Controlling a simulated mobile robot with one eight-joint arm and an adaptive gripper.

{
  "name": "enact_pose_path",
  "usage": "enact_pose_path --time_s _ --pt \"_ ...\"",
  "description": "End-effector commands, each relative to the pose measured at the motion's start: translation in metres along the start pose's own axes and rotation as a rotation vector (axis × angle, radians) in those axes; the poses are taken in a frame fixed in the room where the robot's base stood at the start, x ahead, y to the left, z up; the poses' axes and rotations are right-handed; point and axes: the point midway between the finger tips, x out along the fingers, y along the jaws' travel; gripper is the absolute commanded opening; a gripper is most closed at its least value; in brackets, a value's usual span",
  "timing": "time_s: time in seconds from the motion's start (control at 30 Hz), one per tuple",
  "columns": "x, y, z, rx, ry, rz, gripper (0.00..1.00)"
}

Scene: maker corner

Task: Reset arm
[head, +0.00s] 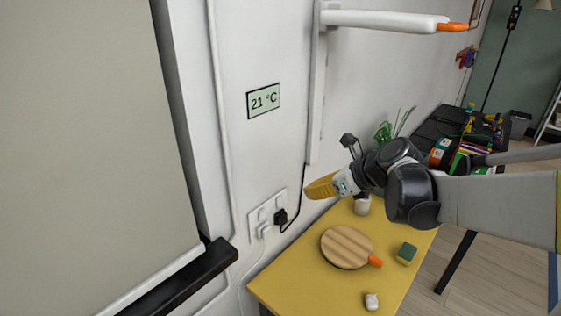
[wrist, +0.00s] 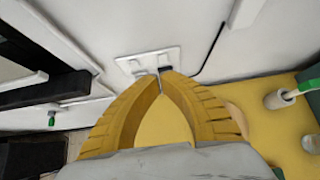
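My gripper (head: 320,187) has yellow ribbed fingers and is held above the yellow table (head: 290,285), close to the wall. In the wrist view my gripper (wrist: 160,82) has its fingertips together, with nothing seen between them; the yellow showing through the gap below the tips looks like the table. My arm reaches in from the right in the head view, with dark joints and a grey link. It hides part of the table's far end.
A round wooden board (head: 346,246) with an orange handle, a green sponge (head: 406,253) and a small white item (head: 371,301) lie on the table. A wall socket (head: 257,220) holds a black plug (head: 280,217). A white wall arm (head: 385,20) with an orange tip juts out above.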

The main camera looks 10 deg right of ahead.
Motion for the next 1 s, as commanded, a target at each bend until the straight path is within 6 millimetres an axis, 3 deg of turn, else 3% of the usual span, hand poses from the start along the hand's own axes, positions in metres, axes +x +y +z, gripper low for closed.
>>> enact_pose_path --time_s 0.17,0.27,0.5,0.7,0.83,1.0 --pt "-0.003 0.014 -0.004 -0.134 0.029 -0.004 0.0" --pt "-0.011 0.041 -0.015 -0.423 0.093 -0.009 0.0" --pt "-0.045 0.114 -0.07 -1.522 0.324 0.069 0.0" --pt "-0.068 0.142 -0.113 -2.278 0.477 0.217 0.0" --pt "-0.075 0.147 -0.127 -2.54 0.532 0.292 0.0" --pt "-0.077 0.148 -0.131 -2.617 0.549 0.317 0.0"
